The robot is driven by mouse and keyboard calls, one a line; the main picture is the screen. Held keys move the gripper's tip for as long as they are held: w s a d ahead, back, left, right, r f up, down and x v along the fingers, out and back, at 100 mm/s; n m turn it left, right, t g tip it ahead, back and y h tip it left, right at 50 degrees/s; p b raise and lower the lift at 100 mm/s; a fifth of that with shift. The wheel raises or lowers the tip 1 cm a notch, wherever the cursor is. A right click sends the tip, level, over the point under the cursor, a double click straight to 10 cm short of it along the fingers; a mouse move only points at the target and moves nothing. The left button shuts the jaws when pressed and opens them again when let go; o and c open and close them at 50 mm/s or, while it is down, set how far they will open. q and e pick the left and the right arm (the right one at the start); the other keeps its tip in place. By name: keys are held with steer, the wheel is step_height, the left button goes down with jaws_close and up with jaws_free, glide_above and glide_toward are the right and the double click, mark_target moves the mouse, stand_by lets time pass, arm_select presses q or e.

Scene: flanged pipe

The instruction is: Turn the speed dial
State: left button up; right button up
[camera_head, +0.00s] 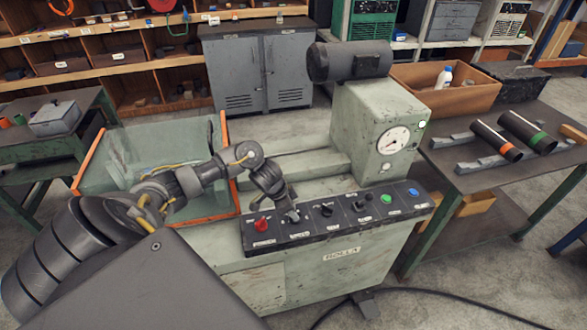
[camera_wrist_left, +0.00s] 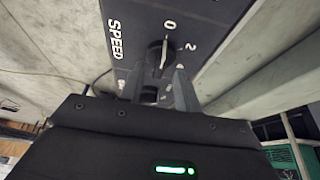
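The speed dial (camera_wrist_left: 161,56) is a dark knob with a white pointer line, beside the word SPEED and the marks 0 and 2 in the left wrist view. Its pointer is directed roughly at the 0. My left gripper (camera_wrist_left: 160,76) has its two fingers apart, one on each side of the knob; I cannot tell whether they touch it. In the head view, my left gripper (camera_head: 291,212) points down at the black control panel (camera_head: 340,228) and hides most of the dial. My right gripper is not in view.
A red button (camera_head: 262,225) sits left of my gripper. Black knobs (camera_head: 327,209), a green button (camera_head: 387,199) and a blue button (camera_head: 413,192) lie to its right. The machine's gauge box (camera_head: 375,125) rises behind the panel. A glass guard (camera_head: 150,150) with orange edges stands at left.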

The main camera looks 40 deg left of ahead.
arm_select(q)
steer(key=shift+w+d+f, duration=0.15)
steer(key=shift+f, duration=0.45)
jaws_close()
